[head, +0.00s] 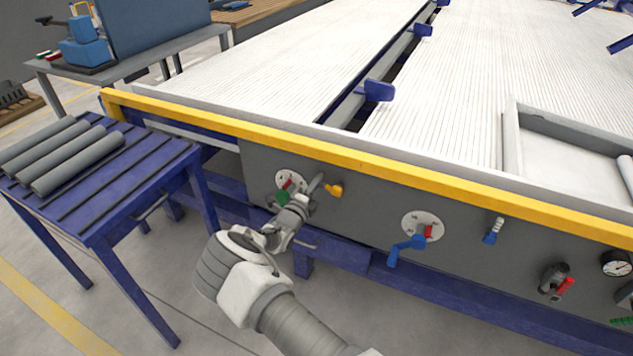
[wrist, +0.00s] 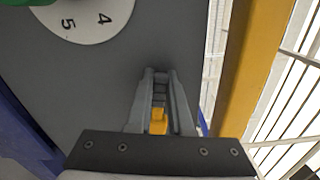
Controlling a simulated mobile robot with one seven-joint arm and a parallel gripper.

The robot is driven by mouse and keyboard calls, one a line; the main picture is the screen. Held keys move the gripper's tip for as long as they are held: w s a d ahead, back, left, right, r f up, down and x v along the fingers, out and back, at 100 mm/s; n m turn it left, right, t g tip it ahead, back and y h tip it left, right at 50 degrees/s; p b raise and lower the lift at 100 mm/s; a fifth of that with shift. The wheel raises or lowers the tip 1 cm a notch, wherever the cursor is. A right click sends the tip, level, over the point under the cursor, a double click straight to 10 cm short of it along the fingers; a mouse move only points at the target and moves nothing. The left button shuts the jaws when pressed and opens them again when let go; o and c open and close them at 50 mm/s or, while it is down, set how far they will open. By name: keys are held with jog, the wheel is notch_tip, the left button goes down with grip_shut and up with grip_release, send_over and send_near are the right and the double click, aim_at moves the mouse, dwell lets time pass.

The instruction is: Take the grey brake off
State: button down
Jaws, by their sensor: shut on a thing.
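The grey brake (head: 317,183) is a small lever on the dark grey front panel, with a grey ridged grip beside a yellow part (head: 334,190). My gripper (head: 309,194) reaches up to it from below and is shut on the grip. In the wrist view my gripper (wrist: 158,76) has its two fingers along both sides of the ridged grey grip (wrist: 159,90), with the yellow part (wrist: 158,121) showing between them. The fingers partly hide the grip.
A white dial (head: 290,178) with a green and red handle sits close left of my gripper. Right along the panel are a dial with a blue handle (head: 405,248), a blue lever (head: 491,237) and a red-handled valve (head: 564,287). A yellow rail (head: 400,172) runs above. A blue table (head: 150,168) holds grey pipes.

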jog(key=shift+f, duration=0.15)
jog(key=c, duration=0.8)
grip_release()
jog(key=shift+s, duration=0.1)
jog(key=p+v, duration=0.3)
jog(key=v, duration=1.4)
jog(key=shift+s+a+p, duration=0.1)
jog(key=shift+s+p, duration=0.05)
jog(key=shift+p, duration=0.25)
